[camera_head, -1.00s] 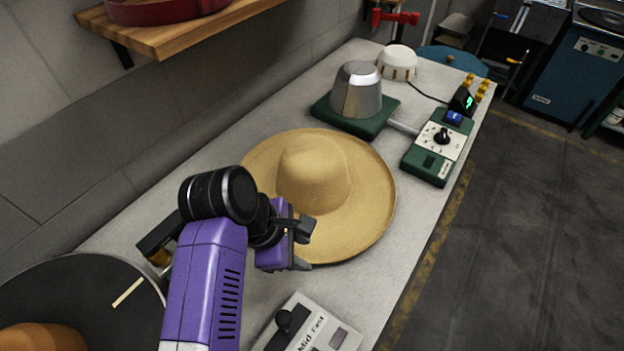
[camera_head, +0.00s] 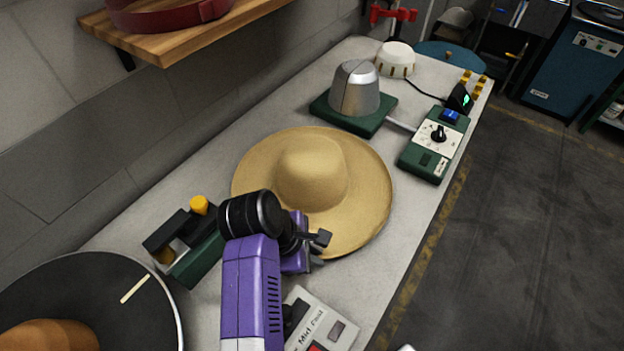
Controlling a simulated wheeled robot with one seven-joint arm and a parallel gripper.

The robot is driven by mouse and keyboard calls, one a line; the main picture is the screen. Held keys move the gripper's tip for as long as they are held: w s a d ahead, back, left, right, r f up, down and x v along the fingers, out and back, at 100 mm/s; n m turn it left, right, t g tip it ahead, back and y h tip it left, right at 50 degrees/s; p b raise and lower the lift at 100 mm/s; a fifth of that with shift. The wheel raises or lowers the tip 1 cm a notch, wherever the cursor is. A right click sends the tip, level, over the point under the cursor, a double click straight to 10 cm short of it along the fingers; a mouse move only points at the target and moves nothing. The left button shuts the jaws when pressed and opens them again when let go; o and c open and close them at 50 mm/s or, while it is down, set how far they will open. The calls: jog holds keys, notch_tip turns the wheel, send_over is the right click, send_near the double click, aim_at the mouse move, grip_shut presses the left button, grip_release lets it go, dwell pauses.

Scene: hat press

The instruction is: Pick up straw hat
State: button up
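The straw hat (camera_head: 312,170) lies brim down on the grey bench, crown up, in the middle of the view. My purple arm reaches in from the bottom. My gripper (camera_head: 318,246) is at the hat's near brim edge, overlapping it in the picture.
A silver hat block on a green base (camera_head: 355,90) stands behind the hat, with a green dial box (camera_head: 434,145) to its right. A black round plate (camera_head: 60,285) and a labelled control box (camera_head: 322,322) are in front. A wooden shelf (camera_head: 170,40) overhangs at upper left.

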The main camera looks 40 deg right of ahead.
grip_shut()
dwell(0.3)
notch_tip(320, 180, up, 20)
jog(key=b, duration=0.3)
jog(key=shift+b, duration=0.35)
jog(key=shift+a+r, duration=0.1)
jog(key=shift+r, duration=0.05)
dwell(1.9)
